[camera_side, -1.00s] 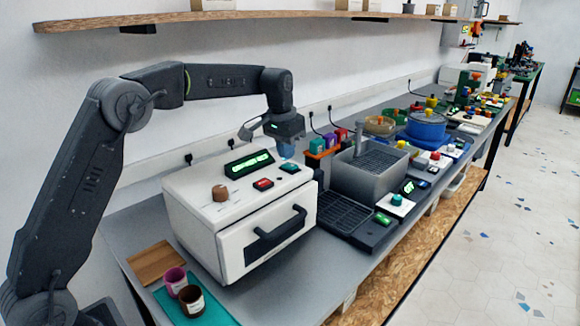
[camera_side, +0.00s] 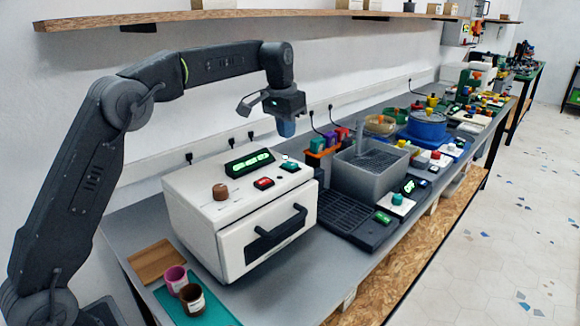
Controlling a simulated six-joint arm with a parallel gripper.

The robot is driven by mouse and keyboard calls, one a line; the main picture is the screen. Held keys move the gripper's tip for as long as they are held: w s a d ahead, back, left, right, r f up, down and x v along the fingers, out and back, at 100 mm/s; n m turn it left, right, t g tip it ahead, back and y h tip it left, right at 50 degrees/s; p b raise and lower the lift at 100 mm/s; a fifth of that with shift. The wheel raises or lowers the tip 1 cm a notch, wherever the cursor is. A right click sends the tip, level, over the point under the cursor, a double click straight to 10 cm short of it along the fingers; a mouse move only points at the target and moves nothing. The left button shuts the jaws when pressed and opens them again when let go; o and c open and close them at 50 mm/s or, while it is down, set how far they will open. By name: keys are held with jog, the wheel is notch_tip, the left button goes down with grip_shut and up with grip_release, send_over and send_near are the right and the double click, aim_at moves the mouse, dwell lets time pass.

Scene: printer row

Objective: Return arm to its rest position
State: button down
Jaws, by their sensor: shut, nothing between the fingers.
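My gripper (camera_side: 286,127) hangs at the end of my raised arm, pointing down. It is shut and empty. It is in the air above the back right part of a white box-shaped machine (camera_side: 205,240), clear of its top.
A grey sink-like basin (camera_side: 370,170) and colourful small items stand to the right. Two cups (camera_side: 191,299) sit on a teal mat (camera_side: 222,316) beside a wooden board (camera_side: 157,261). A wooden shelf (camera_side: 220,16) runs along the wall above my arm.

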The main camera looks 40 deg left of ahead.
jog(key=s+d+r+t, duration=0.1)
jog(key=s+d+r, duration=0.2)
jog(key=s, duration=0.5)
jog(key=s+d+r+t, duration=0.1)
jog(key=s+d+r, duration=0.15)
jog(key=s, duration=0.55)
jog(key=s+d+f+t, duration=0.1)
jog(key=s+f, duration=0.3)
jog(key=s, duration=0.5)
jog(key=s+d+f, duration=0.1)
jog(key=s+f, duration=0.4)
jog(key=s, duration=0.5)
jog(key=shift+d+t, duration=0.3)
jog(key=shift+t, duration=0.1)
